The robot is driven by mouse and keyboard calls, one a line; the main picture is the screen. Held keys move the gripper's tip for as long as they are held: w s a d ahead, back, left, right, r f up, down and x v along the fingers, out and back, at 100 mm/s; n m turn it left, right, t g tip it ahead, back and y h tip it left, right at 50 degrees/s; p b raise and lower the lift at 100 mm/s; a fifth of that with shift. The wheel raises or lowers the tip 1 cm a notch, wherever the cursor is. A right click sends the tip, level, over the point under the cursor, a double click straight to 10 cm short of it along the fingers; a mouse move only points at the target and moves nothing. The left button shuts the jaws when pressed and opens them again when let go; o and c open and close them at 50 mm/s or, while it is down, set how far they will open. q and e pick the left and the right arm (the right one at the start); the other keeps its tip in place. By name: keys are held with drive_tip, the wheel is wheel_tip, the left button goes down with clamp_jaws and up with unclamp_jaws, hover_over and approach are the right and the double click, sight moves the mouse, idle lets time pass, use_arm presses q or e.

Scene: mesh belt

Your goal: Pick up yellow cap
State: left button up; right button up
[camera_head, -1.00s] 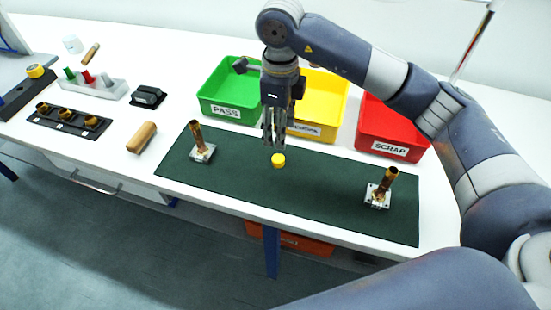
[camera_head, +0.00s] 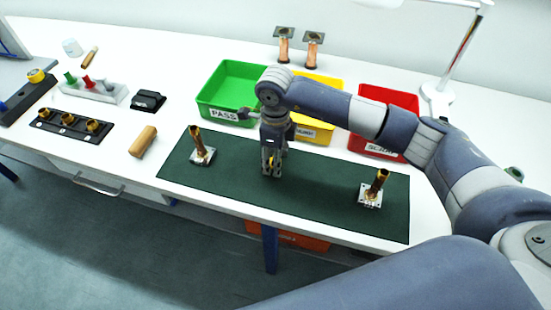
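The small yellow cap (camera_head: 276,162) is on the dark green mat (camera_head: 318,190), near its middle. My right gripper (camera_head: 272,172) points straight down over it, with its fingers at mat height around or right beside the cap. The fingers hide most of the cap; only bits of yellow show. I cannot tell whether the fingers are closed on it or still apart from it. My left gripper is not in view.
Brass tubes on metal plates stand on the mat at left (camera_head: 201,150) and right (camera_head: 374,188). Behind are a green PASS bin (camera_head: 225,112), a yellow bin (camera_head: 318,134) and a red SCRAP bin (camera_head: 377,149). A wooden block (camera_head: 143,141) lies left of the mat.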

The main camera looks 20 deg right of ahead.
drive_tip(key=c, duration=0.9)
drive_tip(key=shift+o, duration=0.2)
drive_tip(key=shift+r, duration=0.1)
